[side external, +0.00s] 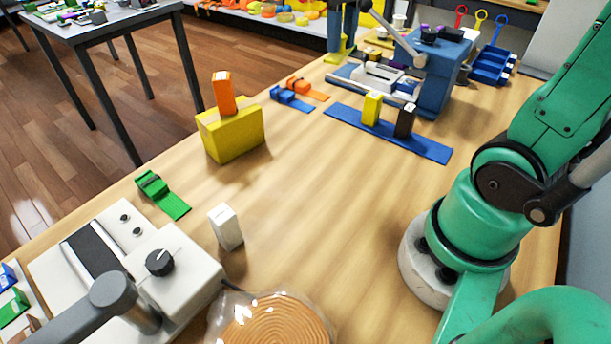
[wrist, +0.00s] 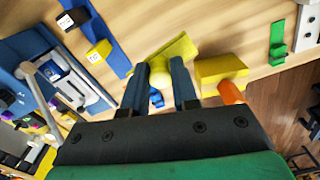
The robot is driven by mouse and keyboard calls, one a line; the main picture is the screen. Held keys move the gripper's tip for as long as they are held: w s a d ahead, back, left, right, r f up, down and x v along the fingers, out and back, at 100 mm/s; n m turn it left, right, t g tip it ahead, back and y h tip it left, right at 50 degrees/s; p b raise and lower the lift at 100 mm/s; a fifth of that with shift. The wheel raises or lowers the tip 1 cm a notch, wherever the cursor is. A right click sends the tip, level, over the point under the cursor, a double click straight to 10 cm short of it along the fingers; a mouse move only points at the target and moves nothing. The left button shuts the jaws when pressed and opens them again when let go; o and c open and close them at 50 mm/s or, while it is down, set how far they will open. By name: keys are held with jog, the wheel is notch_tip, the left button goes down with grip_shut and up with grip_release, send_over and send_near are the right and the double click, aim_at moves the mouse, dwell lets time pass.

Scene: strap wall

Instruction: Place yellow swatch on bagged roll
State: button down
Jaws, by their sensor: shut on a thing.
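My gripper (side external: 343,32) is at the top of the side view, its two dark blue fingers pointing down. It is shut on the yellow swatch (side external: 341,50). In the wrist view the fingers (wrist: 160,82) close on a yellow lump, and the flat yellow strip of the swatch (wrist: 181,47) extends beyond them. The swatch appears to be held above the table. The bagged roll (side external: 272,323) is a tan coil in clear plastic at the bottom edge of the side view, partly cut off. It is far from my gripper and not in the wrist view.
A yellow block (side external: 235,135) with an orange upright piece stands left of centre. Green (side external: 163,195), blue and orange swatches lie nearby. A white box (side external: 226,227) and a grey-white machine (side external: 165,265) stand close to the bagged roll. A blue strip (side external: 420,144) bears yellow and black blocks. The table centre is clear.

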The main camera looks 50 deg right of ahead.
jog(key=w+a+r+n, duration=0.15)
jog(key=a+n, duration=0.35)
jog(key=a, duration=0.7)
notch_tip(320, 180, up, 3)
jog(key=n, duration=1)
send_over(270, 339)
jog(key=f, duration=1.9)
jog(key=shift+s+a+f, duration=0.25)
jog(key=shift+s, duration=0.15)
jog(key=shift+f, duration=0.1)
jog(key=c, duration=0.7)
grip_release()
jog(key=shift+o, duration=0.2)
